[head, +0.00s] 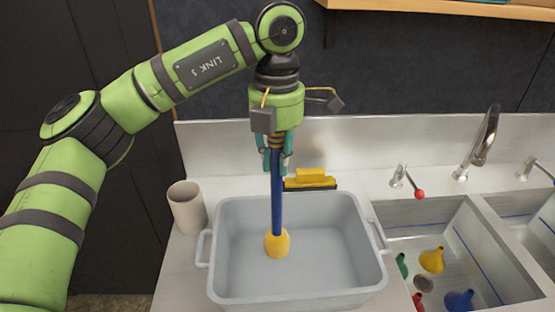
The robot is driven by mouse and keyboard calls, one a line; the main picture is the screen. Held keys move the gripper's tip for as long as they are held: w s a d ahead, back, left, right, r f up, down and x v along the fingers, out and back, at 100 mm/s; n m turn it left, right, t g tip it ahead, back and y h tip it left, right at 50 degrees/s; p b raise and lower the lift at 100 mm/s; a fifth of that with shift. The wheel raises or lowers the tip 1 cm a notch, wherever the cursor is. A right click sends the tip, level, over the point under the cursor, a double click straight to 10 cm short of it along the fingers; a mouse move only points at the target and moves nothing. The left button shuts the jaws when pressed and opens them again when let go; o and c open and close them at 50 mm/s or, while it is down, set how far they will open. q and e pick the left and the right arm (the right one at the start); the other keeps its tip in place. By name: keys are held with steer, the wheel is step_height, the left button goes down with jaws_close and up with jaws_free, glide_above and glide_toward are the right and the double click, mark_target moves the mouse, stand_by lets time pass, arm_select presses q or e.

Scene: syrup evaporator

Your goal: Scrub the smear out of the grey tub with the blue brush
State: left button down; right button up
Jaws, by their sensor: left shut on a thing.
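My left gripper (275,158) points down and is shut on the upper part of the blue brush (277,197). The brush is close to upright, with a blue handle and a round yellow head at its lower end. The head is inside the grey tub (340,297), left of its middle; I cannot tell for certain whether it touches the floor of the tub. The tub is a wide grey basin with a handle at each side. I see no clear smear on its visible inside; the brush head hides part of the floor. My right gripper is not in view.
A beige cup (187,207) stands left of the tub. At right is a metal sink (407,215) with a tap (485,137) and yellow (432,260), blue (459,300), green (402,265) and red (418,301) funnel-like things.

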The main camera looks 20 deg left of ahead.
arm_select(q)
steer(key=shift+a+r+p, duration=0.2)
steer(key=shift+r+p, duration=0.25)
steer(key=shift+r, duration=0.55)
steer(key=shift+d+r, duration=0.2)
steer(key=shift+r, duration=0.05)
